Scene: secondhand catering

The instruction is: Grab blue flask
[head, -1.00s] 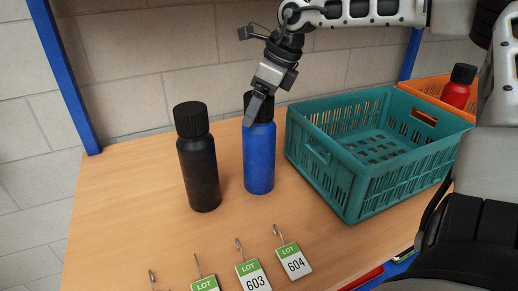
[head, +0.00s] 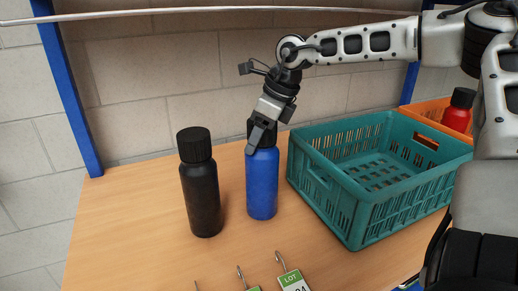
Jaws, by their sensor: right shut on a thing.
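The blue flask (head: 262,183) with a black cap stands upright on the wooden table, between a black flask and a teal crate. My right gripper (head: 262,128) reaches down from above and is shut on the blue flask at its cap. The fingers hide part of the cap. My left gripper is not in the head view.
A black flask (head: 201,195) stands close to the left of the blue one. An empty teal crate (head: 350,215) is close on the right. Behind it, an orange crate (head: 408,115) holds a red flask (head: 458,112). Lot tags (head: 293,282) lie at the front. The table's left is clear.

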